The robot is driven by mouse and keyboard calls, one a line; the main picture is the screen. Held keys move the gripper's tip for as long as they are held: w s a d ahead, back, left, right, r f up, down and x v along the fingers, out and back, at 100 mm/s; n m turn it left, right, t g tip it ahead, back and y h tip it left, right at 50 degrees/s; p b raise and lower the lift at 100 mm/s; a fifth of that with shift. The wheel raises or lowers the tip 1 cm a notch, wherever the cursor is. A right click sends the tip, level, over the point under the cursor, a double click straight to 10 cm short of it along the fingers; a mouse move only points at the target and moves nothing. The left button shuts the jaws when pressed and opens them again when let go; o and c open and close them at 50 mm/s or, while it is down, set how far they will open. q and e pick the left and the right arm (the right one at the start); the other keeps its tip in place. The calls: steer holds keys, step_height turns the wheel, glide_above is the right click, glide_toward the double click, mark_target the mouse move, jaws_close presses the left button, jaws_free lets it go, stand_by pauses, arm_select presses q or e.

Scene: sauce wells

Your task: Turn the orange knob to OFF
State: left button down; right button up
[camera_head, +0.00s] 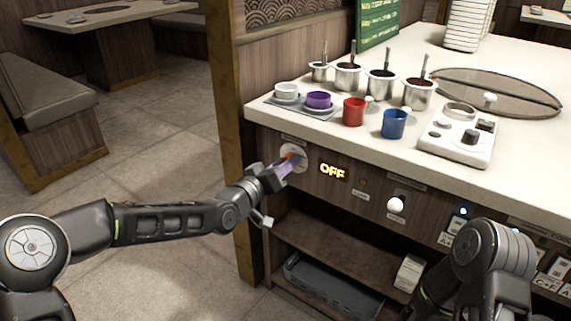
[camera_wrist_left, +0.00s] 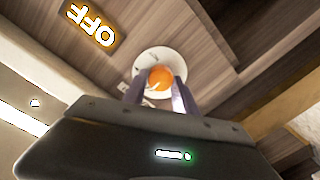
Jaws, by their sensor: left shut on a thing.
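The orange knob (camera_head: 290,155) sits on a round white plate on the wooden counter front, mostly hidden by my left gripper (camera_head: 287,165). In the left wrist view the knob (camera_wrist_left: 160,77) lies between the two fingers of my left gripper (camera_wrist_left: 157,92), which is shut on it. A lit OFF sign (camera_head: 332,171) glows to the right of the knob; it also shows upside down in the left wrist view (camera_wrist_left: 92,25). I cannot tell the knob's pointer angle. My right arm shows at the lower right, but its gripper is not visible.
The counter above holds a red cup (camera_head: 354,111), a blue cup (camera_head: 394,124), a purple bowl (camera_head: 318,99) and several metal pots. A white knob (camera_head: 396,204) is farther right on the front. Below is an open shelf (camera_head: 330,250). The floor at left is clear.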

stand_by(0.4)
arm_select(q)
steer(key=c, duration=1)
jaws_free()
steer(key=shift+a, duration=0.1)
steer(key=p+v, duration=0.1)
steer(key=v, duration=0.6)
steer(key=shift+s+p, duration=0.3)
steer(key=shift+p, duration=0.05)
steer(key=shift+a+f, duration=0.1)
steer(key=shift+a, duration=0.05)
